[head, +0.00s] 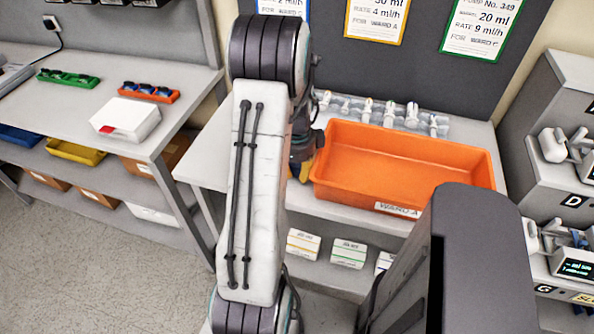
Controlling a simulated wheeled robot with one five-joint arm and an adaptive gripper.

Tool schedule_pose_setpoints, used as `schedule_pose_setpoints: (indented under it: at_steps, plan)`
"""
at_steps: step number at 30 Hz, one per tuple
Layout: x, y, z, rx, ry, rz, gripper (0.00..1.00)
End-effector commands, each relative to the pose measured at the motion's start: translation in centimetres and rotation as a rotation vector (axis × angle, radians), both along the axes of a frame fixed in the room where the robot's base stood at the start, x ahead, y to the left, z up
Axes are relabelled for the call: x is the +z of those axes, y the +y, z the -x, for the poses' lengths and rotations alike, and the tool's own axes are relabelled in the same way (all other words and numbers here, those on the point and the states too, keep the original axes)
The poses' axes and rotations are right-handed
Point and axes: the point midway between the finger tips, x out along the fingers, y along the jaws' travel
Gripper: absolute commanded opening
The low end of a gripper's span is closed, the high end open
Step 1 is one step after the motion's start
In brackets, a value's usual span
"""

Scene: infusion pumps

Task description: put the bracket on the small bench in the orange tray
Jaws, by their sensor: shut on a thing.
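The orange tray (403,157) stands on the small bench (340,212), with a WARD A label on its front. It looks empty from here. My gripper (302,168) is just left of the tray's left end, low over the bench, mostly hidden behind my arm. A bit of yellow shows at its tip. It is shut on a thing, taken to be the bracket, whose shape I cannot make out. No other bracket shows on the visible part of the bench.
Several clear-and-white fittings (385,113) lie behind the tray. Labelled boxes (348,253) sit on the shelf below. A grey rack with pumps (575,265) stands at right. A longer bench (125,80) at left holds a white box (125,118) and small trays.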

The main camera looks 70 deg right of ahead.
Motion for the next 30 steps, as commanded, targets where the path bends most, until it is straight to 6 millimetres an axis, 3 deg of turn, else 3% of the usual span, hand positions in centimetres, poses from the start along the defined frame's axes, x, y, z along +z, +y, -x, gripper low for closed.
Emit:
schedule_pose_setpoints:
  at_steps: [4,5,11,23,30]
  plan:
    - [-0.3,0.0,0.0,0.000,0.000,0.001,0.00]
    - [-0.3,0.0,0.0,0.000,0.000,0.001,0.27]
    - [-0.2,0.0,0.0,0.000,0.000,0.000,0.45]
    - [0.4,-0.1,0.0,0.000,0.000,0.002,0.45]
    - [4.0,0.0,0.0,0.000,-0.001,0.007,0.45]
